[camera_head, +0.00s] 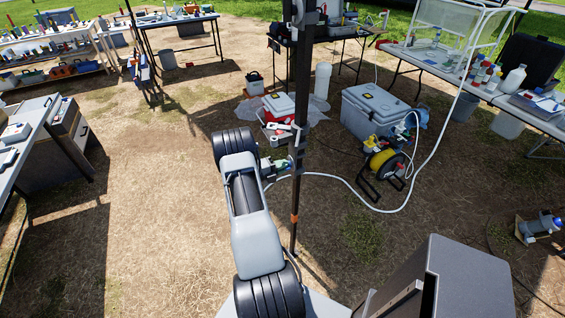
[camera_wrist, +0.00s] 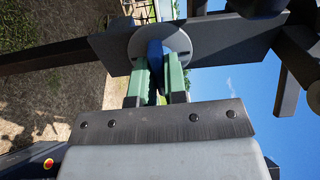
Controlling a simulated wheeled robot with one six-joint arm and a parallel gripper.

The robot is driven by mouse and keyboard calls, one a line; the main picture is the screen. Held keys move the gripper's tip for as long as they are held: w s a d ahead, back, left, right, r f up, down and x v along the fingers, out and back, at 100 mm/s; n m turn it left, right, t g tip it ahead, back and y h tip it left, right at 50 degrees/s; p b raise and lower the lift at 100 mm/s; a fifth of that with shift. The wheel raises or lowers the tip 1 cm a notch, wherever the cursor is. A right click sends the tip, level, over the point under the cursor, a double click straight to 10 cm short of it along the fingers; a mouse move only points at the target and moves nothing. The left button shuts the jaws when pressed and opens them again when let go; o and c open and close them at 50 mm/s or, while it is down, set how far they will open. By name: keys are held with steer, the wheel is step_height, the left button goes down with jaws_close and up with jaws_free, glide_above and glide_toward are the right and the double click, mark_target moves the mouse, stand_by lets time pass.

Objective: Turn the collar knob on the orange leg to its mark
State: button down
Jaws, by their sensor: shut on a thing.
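A dark upright leg (camera_head: 304,80) with an orange band (camera_head: 294,218) low on it stands in the middle of the head view. In the wrist view a blue knob (camera_wrist: 155,50) sits on a round grey disc (camera_wrist: 178,42) against dark bars. My gripper (camera_wrist: 158,78) has its green fingers on both sides of the blue knob, shut on it. In the head view my gripper (camera_head: 277,166) reaches the left side of the leg, above the orange band. The knob is too small there to read, and I cannot make out its mark clearly.
A grey cooler (camera_head: 373,108), a red and white cooler (camera_head: 278,107) and a hose reel (camera_head: 386,162) stand behind the leg. A white hose (camera_head: 345,184) runs over the ground. Loaded tables stand around; the dry grass at left is clear.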

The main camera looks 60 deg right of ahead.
steer(key=shift+s+r+n+p, duration=0.1)
steer(key=shift+r+n+p, duration=0.05)
steer(key=shift+n+p, duration=0.75)
steer(key=shift+n, duration=1.1)
steer(key=n+p, duration=0.1)
steer(key=n, duration=0.4)
steer(key=shift+f+p, duration=0.2)
steer(key=shift+p, duration=0.1)
steer(key=shift+n, duration=1.1)
steer(key=c, duration=1.1)
jaws_free()
